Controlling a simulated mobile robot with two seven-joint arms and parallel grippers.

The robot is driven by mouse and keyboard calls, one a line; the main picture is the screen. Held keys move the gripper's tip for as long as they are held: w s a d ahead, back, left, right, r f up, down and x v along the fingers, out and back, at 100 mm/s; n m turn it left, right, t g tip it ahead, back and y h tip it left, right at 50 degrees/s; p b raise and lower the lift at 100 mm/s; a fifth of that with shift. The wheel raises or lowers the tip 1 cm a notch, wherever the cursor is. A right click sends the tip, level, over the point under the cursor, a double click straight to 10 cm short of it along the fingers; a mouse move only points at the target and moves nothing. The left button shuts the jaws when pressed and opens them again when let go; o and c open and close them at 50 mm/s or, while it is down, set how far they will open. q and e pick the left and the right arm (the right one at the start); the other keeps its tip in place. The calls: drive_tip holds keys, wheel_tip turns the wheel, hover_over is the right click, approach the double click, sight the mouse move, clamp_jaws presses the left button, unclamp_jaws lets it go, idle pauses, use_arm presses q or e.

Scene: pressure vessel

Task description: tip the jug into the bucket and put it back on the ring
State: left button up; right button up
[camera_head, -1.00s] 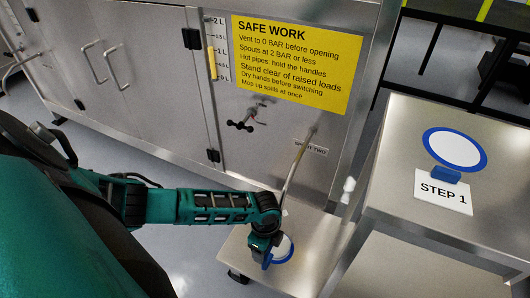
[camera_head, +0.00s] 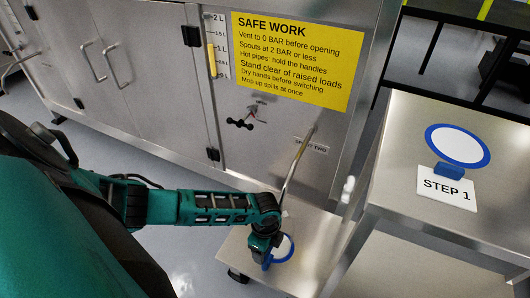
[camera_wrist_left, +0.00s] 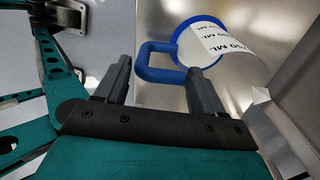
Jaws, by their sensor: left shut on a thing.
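The jug (camera_head: 285,248) stands on the low steel shelf, with a white body and a blue rim. A blue ring (camera_head: 458,146) with a white middle lies on the higher steel table at right, behind the "STEP 1" sign (camera_head: 446,188). The bucket and my right gripper are not in view.
A thin spout pipe (camera_head: 296,165) comes down from the cabinet close behind the jug. A dark valve handle (camera_head: 240,124) sticks out of the cabinet front. The higher steel table (camera_head: 400,190) rises right of the low shelf (camera_head: 315,222). Open floor lies at left.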

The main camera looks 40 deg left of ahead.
use_arm(q)
drive_tip(key=shift+f, duration=0.1)
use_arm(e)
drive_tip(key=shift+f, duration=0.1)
use_arm(q)
drive_tip(key=o, duration=1.6)
drive_tip(key=shift+c, duration=0.2)
wheel_tip(320, 180, up, 13)
drive_tip(key=p, duration=0.6)
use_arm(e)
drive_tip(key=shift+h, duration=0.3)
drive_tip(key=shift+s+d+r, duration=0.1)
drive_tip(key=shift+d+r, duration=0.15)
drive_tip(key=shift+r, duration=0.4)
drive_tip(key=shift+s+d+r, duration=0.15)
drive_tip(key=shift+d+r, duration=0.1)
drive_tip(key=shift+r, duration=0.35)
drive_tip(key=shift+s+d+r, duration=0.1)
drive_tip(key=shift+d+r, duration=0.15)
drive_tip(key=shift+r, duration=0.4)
